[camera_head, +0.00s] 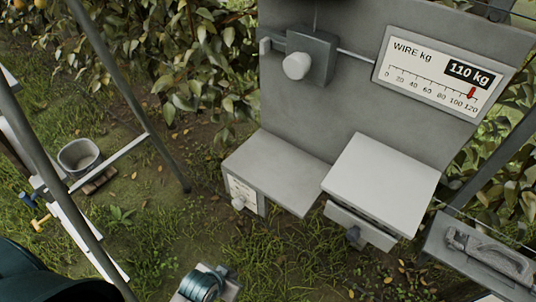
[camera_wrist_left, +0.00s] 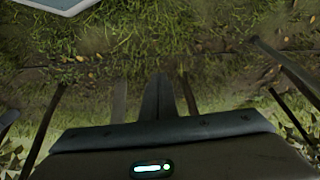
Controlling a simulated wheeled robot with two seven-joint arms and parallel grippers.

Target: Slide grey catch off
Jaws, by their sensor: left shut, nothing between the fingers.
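A small dark grey knob-like piece (camera_head: 353,235), possibly the grey catch, sits on the front of the pale box (camera_head: 385,182) at the foot of the grey panel. A grey block (camera_head: 311,58) with a round white knob (camera_head: 296,66) is mounted higher on the panel, with a small grey tab (camera_head: 265,45) on its left. I cannot tell for sure which piece is the catch. My left gripper (camera_wrist_left: 158,82) is shut and empty in the left wrist view, its dark fingers together over blurred ground, apart from these pieces. My right gripper is not in view.
A gauge (camera_head: 440,75) reads 110 kg. A grey shelf box (camera_head: 280,170) stands left of the pale box. A grey tray (camera_head: 485,258) holds a tool at right. A bucket (camera_head: 78,156) and sloping poles (camera_head: 130,95) stand left. A wire spool (camera_head: 203,285) is at bottom.

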